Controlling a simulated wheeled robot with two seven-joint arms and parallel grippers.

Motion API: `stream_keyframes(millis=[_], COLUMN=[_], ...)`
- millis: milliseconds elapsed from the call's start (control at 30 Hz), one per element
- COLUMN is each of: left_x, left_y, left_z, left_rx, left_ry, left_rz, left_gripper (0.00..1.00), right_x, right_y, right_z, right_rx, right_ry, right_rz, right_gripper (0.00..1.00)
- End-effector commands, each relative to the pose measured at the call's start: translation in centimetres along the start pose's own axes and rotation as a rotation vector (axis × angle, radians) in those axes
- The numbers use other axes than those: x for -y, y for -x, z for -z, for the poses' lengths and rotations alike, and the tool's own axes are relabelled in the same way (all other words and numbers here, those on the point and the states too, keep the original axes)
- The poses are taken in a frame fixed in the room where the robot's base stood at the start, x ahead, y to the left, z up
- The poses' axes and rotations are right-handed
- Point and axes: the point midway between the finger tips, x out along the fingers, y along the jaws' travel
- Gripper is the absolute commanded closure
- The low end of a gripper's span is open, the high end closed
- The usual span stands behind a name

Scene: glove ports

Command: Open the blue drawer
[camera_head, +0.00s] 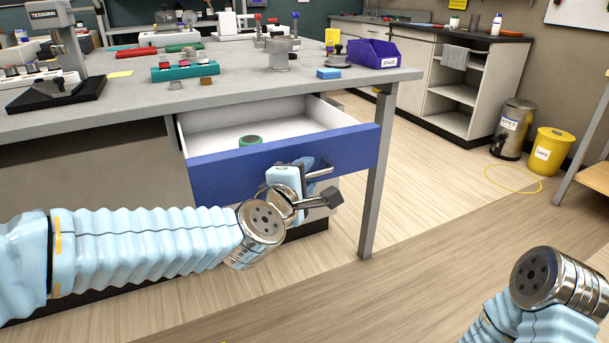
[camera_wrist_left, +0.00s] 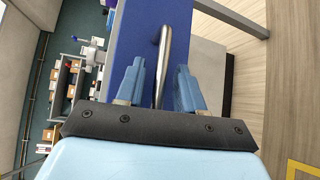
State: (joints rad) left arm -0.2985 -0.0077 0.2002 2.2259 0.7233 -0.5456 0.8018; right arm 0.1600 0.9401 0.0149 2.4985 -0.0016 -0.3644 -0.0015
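The blue drawer (camera_head: 222,176) under the grey bench is pulled out, and its white inside shows from above. A green roll (camera_head: 250,141) lies in it. The drawer's metal bar handle (camera_head: 321,171) is on the blue front and also shows in the left wrist view (camera_wrist_left: 165,50). My left gripper (camera_head: 300,172) is at the handle. In the left wrist view its two blue fingers (camera_wrist_left: 160,90) stand apart, one on each side of the bar, with gaps visible. My right arm shows at the lower right, but its gripper is out of view.
The bench top (camera_head: 330,88) carries a purple bin (camera_head: 375,54), a blue block (camera_head: 328,73) and a teal rack (camera_head: 190,70). A bench leg (camera_head: 378,170) stands just right of the drawer. The wooden floor in front is clear. A yellow bucket (camera_head: 548,152) stands at the right.

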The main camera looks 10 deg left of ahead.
Motion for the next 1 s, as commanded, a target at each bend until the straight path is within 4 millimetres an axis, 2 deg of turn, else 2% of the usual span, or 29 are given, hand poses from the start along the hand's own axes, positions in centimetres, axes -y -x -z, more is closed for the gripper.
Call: stream_keyframes(millis=[267, 367, 733, 833, 1000], left_x=[-0.2, -0.2, -0.3, -0.3, 0.0], left_y=[0.7, 2.2, 11.1, 12.6, 13.7], left_z=[0.0, 0.0, 0.0, 0.0, 0.0], left_rx=[0.0, 0.001, -0.001, 0.0, 0.0], left_ry=[0.001, 0.0, -0.001, 0.0, 0.0], left_rz=[-0.003, -0.004, -0.005, -0.003, 0.0], left_gripper=[0.63, 0.63, 0.63, 0.63, 0.63], right_x=[0.0, 0.0, 0.8, 1.0, 1.2], right_y=[0.0, 0.1, 1.1, 1.4, 1.5], right_z=[0.0, 0.0, -0.2, -0.2, -0.3], right_rx=[0.0, 0.0, 0.005, 0.007, 0.009], right_ry=[0.0, 0.0, 0.005, 0.006, 0.008], right_rz=[0.0, 0.0, 0.005, 0.007, 0.008], right_gripper=[0.57, 0.57, 0.57, 0.57, 0.57])
